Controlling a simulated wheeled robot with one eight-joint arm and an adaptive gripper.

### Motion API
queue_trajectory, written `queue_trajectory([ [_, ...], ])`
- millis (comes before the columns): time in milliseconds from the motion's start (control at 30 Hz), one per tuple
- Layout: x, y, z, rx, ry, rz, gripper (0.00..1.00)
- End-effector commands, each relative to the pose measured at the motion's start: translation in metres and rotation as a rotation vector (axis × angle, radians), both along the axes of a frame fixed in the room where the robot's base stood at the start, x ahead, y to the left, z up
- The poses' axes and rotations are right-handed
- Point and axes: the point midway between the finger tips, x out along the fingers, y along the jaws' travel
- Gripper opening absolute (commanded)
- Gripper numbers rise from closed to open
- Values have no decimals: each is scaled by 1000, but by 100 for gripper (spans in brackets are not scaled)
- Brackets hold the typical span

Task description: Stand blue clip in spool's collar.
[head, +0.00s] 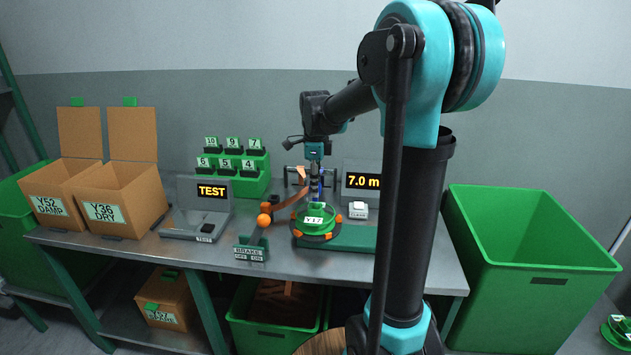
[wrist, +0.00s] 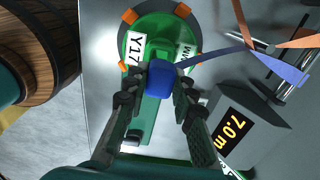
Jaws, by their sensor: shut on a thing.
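My gripper (wrist: 160,92) is shut on the blue clip (wrist: 161,79), which shows between the fingertips in the wrist view. In the head view my gripper (head: 314,172) points down above the green spool (head: 318,222). The spool carries a Y17 label and orange tabs; it also shows in the wrist view (wrist: 185,28). The clip overlaps the spool's near side in the wrist view.
A blue webbing strip (wrist: 210,61) runs right from near the clip, beside orange webbing (wrist: 300,37). The 7.0 m display (head: 362,182) stands behind right of the spool, the brake lever box (head: 250,250) front left. A wooden barrel (wrist: 50,45) is at the wrist view's left.

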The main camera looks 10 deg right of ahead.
Motion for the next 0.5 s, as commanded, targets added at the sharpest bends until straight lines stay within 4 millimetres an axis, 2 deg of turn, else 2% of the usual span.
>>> queue_trajectory([
  [500,0,0,-31,0,0,0,1],
])
